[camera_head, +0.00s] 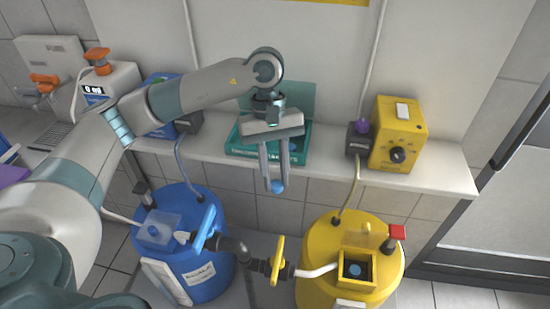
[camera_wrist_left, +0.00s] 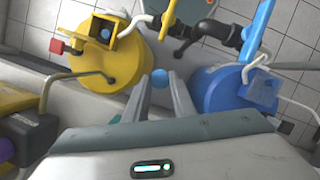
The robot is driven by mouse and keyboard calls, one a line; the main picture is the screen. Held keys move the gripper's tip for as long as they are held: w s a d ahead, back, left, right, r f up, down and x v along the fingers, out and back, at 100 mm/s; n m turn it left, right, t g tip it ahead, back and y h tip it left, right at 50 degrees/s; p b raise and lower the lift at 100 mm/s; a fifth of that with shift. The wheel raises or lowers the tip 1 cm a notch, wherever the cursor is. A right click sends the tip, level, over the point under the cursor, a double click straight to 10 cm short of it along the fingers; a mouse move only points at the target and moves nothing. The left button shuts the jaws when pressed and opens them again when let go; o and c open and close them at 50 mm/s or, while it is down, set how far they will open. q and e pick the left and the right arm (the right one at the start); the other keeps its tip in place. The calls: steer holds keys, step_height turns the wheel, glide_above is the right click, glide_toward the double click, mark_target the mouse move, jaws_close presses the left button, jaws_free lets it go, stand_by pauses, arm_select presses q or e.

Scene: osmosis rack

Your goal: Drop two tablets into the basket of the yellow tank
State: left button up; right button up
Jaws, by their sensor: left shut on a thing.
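My left gripper (camera_head: 275,182) points down in front of the shelf and is shut on a blue tablet (camera_head: 278,186). The held tablet also shows between the fingertips in the left wrist view (camera_wrist_left: 159,77). The yellow tank (camera_head: 318,284) stands on the floor to the right of and below the gripper. Its basket (camera_head: 346,276) is a square yellow opening on top, and a blue tablet (camera_head: 355,270) shows inside it. The basket also shows in the left wrist view (camera_wrist_left: 97,25) with a blue spot inside. The held tablet is apart from the basket. My right gripper is not in view.
A teal tray (camera_head: 236,151) sits on the shelf behind the gripper. A yellow pump (camera_head: 397,135) stands on the shelf at right. A blue tank (camera_head: 212,262) stands left, with pipes and a yellow valve handle (camera_head: 278,260) between the tanks. A red-capped post (camera_head: 397,232) rises beside the basket.

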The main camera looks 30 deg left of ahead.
mark_target(274, 190)
arm_select(q)
steer(key=s+m, duration=0.1)
steer(key=m, duration=0.1)
steer(key=s+f+m+y, duration=0.1)
steer(key=d+m, duration=0.1)
steer(key=m, duration=0.1)
steer(key=shift+s+f+m+g, duration=0.3)
steer(key=shift+s, duration=0.1)
steer(key=shift+s+d+f+m+y, duration=0.1)
steer(key=shift+s+f+m+y, duration=0.2)
steer(key=shift+m, duration=0.4)
steer(key=shift+s+d+f+m+y, duration=0.1)
steer(key=shift+s+m+y, duration=0.25)
steer(key=shift+m, duration=0.35)
